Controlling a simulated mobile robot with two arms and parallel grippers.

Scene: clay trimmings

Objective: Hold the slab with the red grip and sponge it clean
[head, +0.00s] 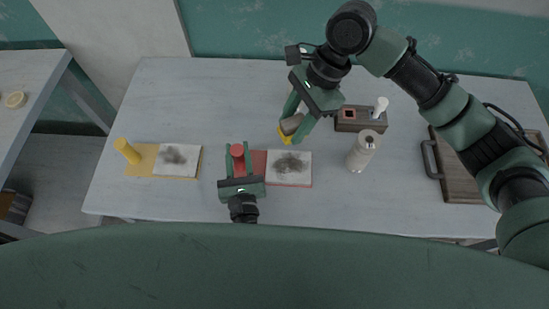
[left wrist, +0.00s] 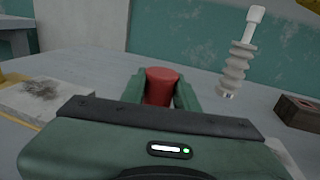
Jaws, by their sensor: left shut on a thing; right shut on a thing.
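The slab (head: 290,162) is a white square with a dark grey smudge, on a red board (head: 258,160). The red grip (head: 237,152) stands upright at the board's left end. My left gripper (head: 239,148) is shut on the red grip, with a finger on each side; the grip also shows in the left wrist view (left wrist: 160,86). My right gripper (head: 296,119) is shut on the sponge (head: 291,124), brownish with a yellow underside. The sponge is near the slab's far edge, seemingly above the table; its exact height cannot be told.
A second smudged slab (head: 177,160) with a yellow grip (head: 127,151) lies at left. A pale bottle (head: 362,152) stands right of the red board. Behind it is a wooden block (head: 347,126). A dark wooden board with a handle (head: 432,160) lies far right.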

